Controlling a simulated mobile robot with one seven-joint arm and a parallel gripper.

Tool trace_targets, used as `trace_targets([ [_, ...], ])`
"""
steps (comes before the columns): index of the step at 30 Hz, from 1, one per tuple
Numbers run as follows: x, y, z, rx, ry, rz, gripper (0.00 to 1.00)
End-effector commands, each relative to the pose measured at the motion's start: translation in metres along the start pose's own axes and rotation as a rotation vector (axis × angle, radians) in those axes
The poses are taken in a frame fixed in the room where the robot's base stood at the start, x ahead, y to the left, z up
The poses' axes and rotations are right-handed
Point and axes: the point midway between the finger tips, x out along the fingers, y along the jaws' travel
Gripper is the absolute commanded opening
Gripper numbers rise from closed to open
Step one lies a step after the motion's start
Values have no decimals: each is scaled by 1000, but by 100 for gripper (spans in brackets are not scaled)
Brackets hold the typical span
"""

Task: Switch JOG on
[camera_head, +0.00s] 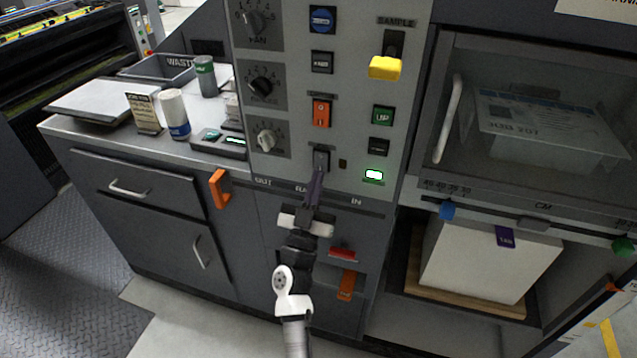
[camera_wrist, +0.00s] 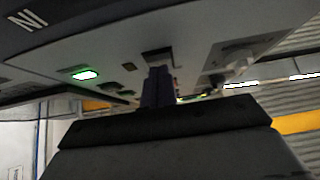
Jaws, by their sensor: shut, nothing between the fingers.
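I cannot read a JOG label in either view. A small dark grey rocker switch (camera_head: 321,158) sits low on the grey control panel (camera_head: 345,100), right of the lowest knob. My gripper (camera_head: 316,178) is shut and empty, its dark fingertips just below or against this rocker and hiding its lower edge. In the wrist view the shut fingers (camera_wrist: 158,84) reach up to the dark switch (camera_wrist: 158,57); I cannot tell whether they touch. The rocker shows no light. A green-white lit indicator (camera_head: 374,175) is to its right and also shows in the wrist view (camera_wrist: 85,75).
Nearby on the panel are an orange rocker (camera_head: 321,113), a green UP button (camera_head: 383,115), a black button (camera_head: 379,146), a knob (camera_head: 266,139) and a yellow SAMPLE lever (camera_head: 385,68). An orange handle (camera_head: 220,189) sticks out at left. A glazed door (camera_head: 540,110) is at right.

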Motion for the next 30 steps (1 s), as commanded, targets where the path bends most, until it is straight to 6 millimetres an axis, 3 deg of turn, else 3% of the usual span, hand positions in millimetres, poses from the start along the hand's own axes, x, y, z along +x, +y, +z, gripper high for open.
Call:
trace_targets([
  [10, 0, 0, 1, 0, 2, 0, 0],
  [17, 0, -1, 13, -1, 66, -2, 0],
  [18, 4, 0, 6, -1, 60, -1, 0],
  [30, 3, 2, 8, -1, 57, 0, 0],
])
